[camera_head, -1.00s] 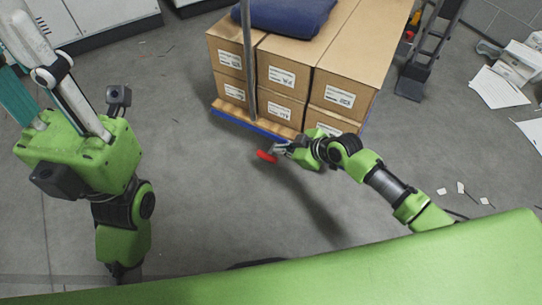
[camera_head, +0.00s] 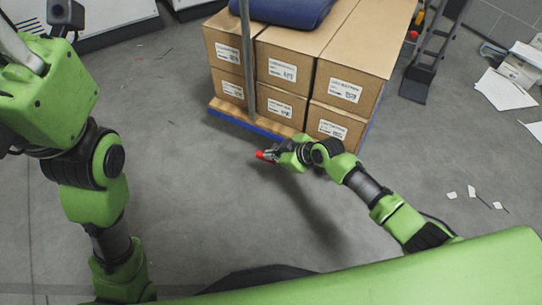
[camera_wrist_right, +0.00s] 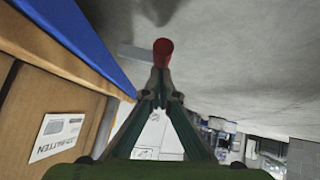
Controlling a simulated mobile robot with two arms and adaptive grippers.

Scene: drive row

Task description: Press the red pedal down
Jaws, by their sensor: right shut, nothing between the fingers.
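The red pedal (camera_head: 260,155) shows as a small red piece low in front of the pallet in the head view. My right gripper (camera_head: 269,156) is shut and empty, with its tips right at the pedal and covering part of it. In the right wrist view the pedal's red end (camera_wrist_right: 163,47) lies just beyond the shut fingertips (camera_wrist_right: 161,80); I cannot tell whether they touch or how far down the pedal is. My left gripper (camera_head: 18,45) is cut off at the upper left edge, its tips out of view.
Stacked cardboard boxes (camera_head: 292,45) stand on a wooden and blue pallet (camera_head: 252,122) with an upright metal post (camera_head: 247,60), close to my right gripper. A hand truck (camera_head: 425,70) and papers (camera_head: 500,90) are at right. The floor left of the pallet is clear.

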